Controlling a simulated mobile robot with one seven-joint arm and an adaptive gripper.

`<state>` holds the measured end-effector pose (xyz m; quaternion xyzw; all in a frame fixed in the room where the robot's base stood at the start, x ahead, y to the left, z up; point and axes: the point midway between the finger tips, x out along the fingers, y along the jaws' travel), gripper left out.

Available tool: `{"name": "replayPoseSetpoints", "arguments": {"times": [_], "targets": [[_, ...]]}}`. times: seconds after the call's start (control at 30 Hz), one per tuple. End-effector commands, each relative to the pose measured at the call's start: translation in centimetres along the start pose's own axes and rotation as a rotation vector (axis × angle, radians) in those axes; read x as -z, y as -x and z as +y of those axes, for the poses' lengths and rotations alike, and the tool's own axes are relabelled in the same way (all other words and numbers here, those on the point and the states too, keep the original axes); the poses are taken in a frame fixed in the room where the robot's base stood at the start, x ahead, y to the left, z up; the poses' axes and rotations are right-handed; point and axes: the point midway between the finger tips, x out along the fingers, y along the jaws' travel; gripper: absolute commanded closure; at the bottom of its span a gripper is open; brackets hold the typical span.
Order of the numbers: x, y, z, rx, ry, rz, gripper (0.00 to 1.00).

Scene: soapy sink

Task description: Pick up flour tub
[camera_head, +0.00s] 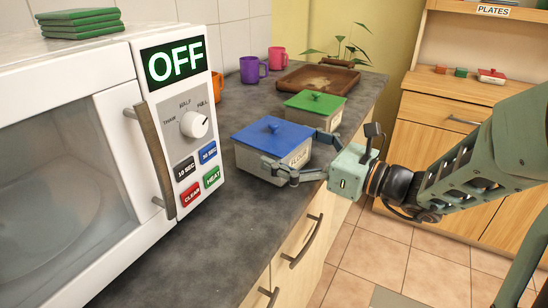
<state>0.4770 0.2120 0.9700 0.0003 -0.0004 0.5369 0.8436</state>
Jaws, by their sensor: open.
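My gripper (296,153) is open and comes in from the right. One finger is along the tub's near side and the other is towards its far side, so the jaws straddle its right part. I cannot tell whether the fingers touch it.
A similar tub with a green lid (315,102) stands close behind. Beyond it are a brown tray (318,81), a purple mug (250,70) and a pink mug (278,57). The white microwave (150,35) reads OFF and crowds the left. Bare counter (222,222) lies in front.

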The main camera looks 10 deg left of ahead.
Motion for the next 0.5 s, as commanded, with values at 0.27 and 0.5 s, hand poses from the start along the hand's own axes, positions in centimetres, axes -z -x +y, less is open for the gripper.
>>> {"name": "replayPoseSetpoints", "arguments": {"times": [0.27,0.5], "targets": [[-0.1,-3.1,0.1,-0.001,-0.001,0.001,0.00],[-0.1,-3.2,0.1,0.000,-0.001,0.000,0.02]]}}
